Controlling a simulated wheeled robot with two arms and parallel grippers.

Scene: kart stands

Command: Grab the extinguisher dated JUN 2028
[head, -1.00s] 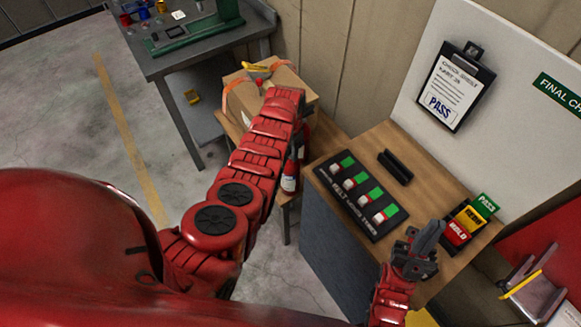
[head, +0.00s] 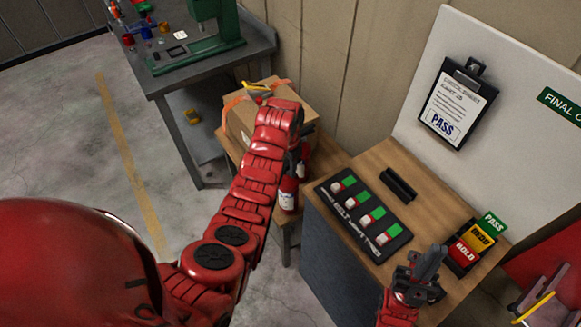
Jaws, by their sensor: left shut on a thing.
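A red extinguisher (head: 288,195) with a white label stands by the low wooden bench beside the cardboard box, partly hidden by my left arm. Its date is not readable from here. A second red piece (head: 303,167) shows just behind it, perhaps another extinguisher. My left gripper (head: 298,150) is at the top of the extinguishers, mostly hidden behind my forearm, and is shut on an extinguisher; which one is unclear. My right gripper (head: 427,264) is above the front right of the wooden counter, and its finger gap cannot be made out.
The cardboard box (head: 240,118) sits on the low bench left of the counter (head: 400,170). A grey workbench (head: 165,82) stands at back left. Floor at left is clear.

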